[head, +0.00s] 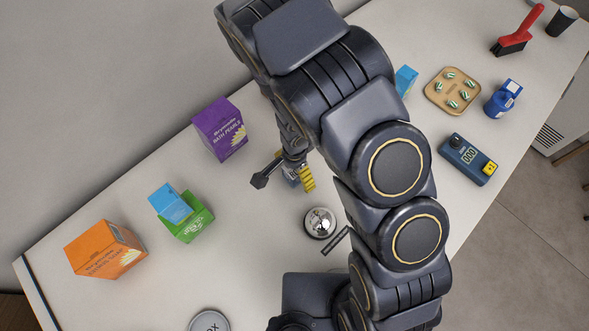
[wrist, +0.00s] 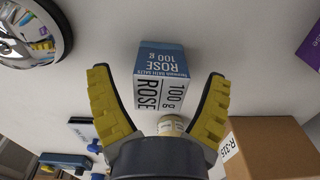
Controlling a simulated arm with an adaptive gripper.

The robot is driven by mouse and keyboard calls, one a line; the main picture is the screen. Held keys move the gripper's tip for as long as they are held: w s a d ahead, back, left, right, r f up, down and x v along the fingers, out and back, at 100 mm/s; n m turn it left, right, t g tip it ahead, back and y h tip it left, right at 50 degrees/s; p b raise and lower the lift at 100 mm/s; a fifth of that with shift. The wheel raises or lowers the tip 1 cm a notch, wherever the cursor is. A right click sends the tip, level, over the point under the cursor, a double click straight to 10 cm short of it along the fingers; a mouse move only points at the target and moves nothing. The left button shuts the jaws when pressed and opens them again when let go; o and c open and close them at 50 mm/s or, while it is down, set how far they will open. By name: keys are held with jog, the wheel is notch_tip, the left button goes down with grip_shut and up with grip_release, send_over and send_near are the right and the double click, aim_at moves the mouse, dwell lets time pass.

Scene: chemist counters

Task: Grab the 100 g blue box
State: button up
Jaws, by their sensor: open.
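The blue and white box (wrist: 161,62), printed "ROSE 100 g", stands in the wrist view between the fingertips and just beyond them. My gripper (wrist: 158,82) is open, with one yellow-padded finger to each side of the box, and I see no clear contact. In the head view my gripper (head: 284,183) is over the counter behind the bell, and only a small bluish patch of the box (head: 291,178) shows between its fingers. The rest of it is hidden by the gripper.
A purple box (head: 220,130) stands behind my gripper. A silver bell (head: 320,222) is in front of it. A light blue box (head: 171,203), a green box (head: 188,222) and an orange box (head: 105,250) are at left. A cardboard box (wrist: 268,150) is close at right in the wrist view.

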jog(key=shift+f, duration=0.4)
jog(key=c, duration=1.2)
jog(key=shift+r, duration=0.2)
